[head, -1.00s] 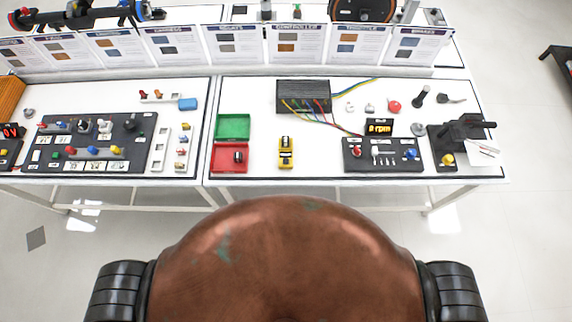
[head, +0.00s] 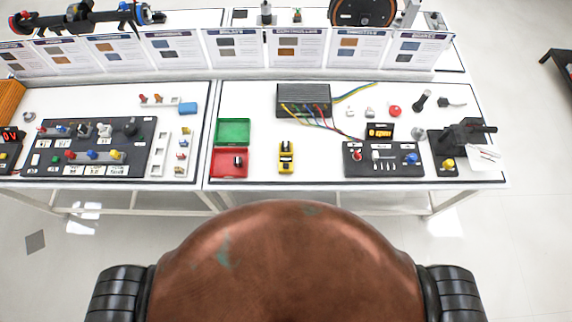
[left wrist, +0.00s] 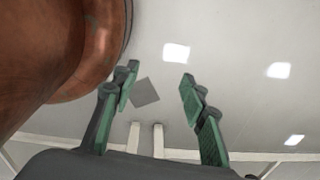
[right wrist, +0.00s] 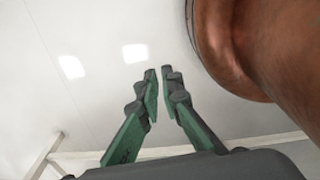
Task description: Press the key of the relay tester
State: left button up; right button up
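A small yellow device with a black top part (head: 286,158), which I take to be the relay tester, stands near the front edge of the right-hand table. Its key is too small to make out. Neither gripper shows in the head view. In the left wrist view my left gripper (left wrist: 160,75) is open and empty, with its fingers wide apart above the floor. In the right wrist view my right gripper (right wrist: 160,73) is empty, with a narrow gap between its fingertips. Both grippers are away from the table and the device.
A red tray (head: 218,170) holding a small dark part and a green tray (head: 233,121) stand left of the device. A dark control panel (head: 384,170), a wired black box (head: 303,91) and a clamp-like fixture (head: 468,134) lie right. Upright cards (head: 235,51) line the back.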

jog(key=shift+w+d, duration=0.1)
jog(key=shift+w, duration=0.8)
grip_shut()
pick_arm(q)
jog(key=shift+w, duration=0.65)
pick_arm(e)
jog(key=shift+s+d, duration=0.1)
jog(key=shift+s, duration=0.15)
pick_arm(q)
jog(key=shift+f+b, duration=0.35)
jog(key=shift+b, duration=0.05)
pick_arm(e)
jog(key=shift+s+f, duration=0.1)
jog(key=shift+f, duration=0.25)
